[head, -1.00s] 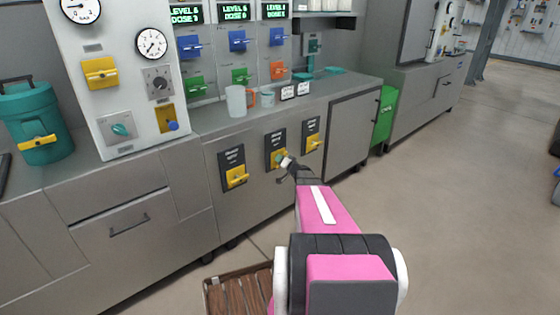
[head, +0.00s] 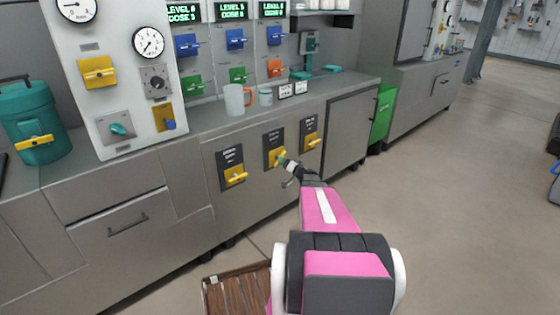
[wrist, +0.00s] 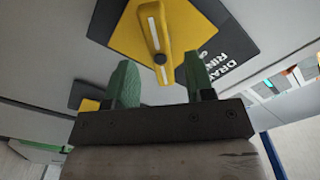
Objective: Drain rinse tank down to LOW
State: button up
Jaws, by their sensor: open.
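The middle drain panel (head: 267,137) is black with a yellow valve handle (head: 274,161) on the cabinet front. In the wrist view its label (wrist: 222,60) reads "DRAIN RIN…", and the yellow handle (wrist: 152,28) has a white stripe. My gripper (head: 284,161) is in front of this handle. In the wrist view my gripper (wrist: 162,75) is open, its two green fingers either side of the handle's near end, with nothing clamped. I cannot tell whether they touch it.
Similar yellow drain handles are at left (head: 234,177) and right (head: 311,143). A mug (head: 235,99) and a small cup (head: 265,97) stand on the counter above. A brown slatted mat (head: 238,290) lies on the floor.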

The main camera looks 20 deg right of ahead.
jog(key=v, duration=0.5)
jog(key=shift+s, duration=0.1)
jog(key=shift+a+f, duration=0.1)
dwell(1.6)
jog(key=x, duration=1)
jog(key=shift+w, duration=0.4)
jog(key=shift+a, duration=0.1)
grip_shut()
